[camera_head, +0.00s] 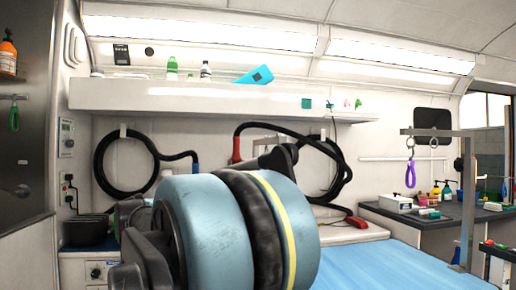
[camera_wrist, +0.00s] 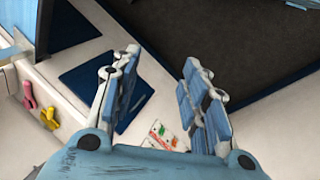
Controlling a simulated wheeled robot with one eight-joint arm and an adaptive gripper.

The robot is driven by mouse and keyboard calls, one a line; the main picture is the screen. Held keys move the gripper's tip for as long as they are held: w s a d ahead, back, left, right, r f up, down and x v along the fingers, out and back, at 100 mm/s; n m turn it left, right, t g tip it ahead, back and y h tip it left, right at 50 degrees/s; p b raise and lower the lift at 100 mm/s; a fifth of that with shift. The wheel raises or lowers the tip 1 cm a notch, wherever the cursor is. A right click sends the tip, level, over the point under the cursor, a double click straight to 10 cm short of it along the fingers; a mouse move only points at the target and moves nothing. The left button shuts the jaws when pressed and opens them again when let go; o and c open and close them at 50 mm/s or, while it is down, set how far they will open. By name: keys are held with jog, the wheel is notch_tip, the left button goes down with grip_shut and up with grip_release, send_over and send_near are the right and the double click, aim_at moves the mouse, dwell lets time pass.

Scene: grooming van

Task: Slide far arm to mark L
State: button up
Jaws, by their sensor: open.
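A grey metal grooming arm stands at the right in the head view, with a level top bar (camera_head: 436,132) on an upright post (camera_head: 467,190). A purple loop (camera_head: 411,174) hangs from the bar. No mark L is legible. My gripper (camera_wrist: 162,92) is open and empty in the wrist view, its two fingers apart above a pale surface. In the head view my own arm hides the gripper and the middle of the scene.
The blue table top (camera_head: 385,268) lies at the lower right. A dark counter (camera_head: 440,222) with bottles stands beyond it. Black hoses (camera_head: 125,160) hang on the back wall below a white shelf (camera_head: 210,98). The wrist view shows a dark blue pad (camera_wrist: 82,80) and a pink item (camera_wrist: 29,94).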

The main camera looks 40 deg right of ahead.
jog(key=w+d+r+m+g+h, duration=0.1)
jog(key=w+d+r+g+h, duration=0.2)
jog(key=d+r, duration=0.7)
jog(key=w+d+r+m+g+h, duration=0.1)
jog(key=w+d+r+h, duration=0.5)
jog(key=r, duration=0.6)
jog(key=m+g+h, duration=0.2)
jog(key=m+g, duration=0.1)
jog(key=g, duration=0.3)
send_near(258, 143)
jog(key=x, duration=1.1)
jog(key=shift+d+r, duration=0.1)
grip_shut()
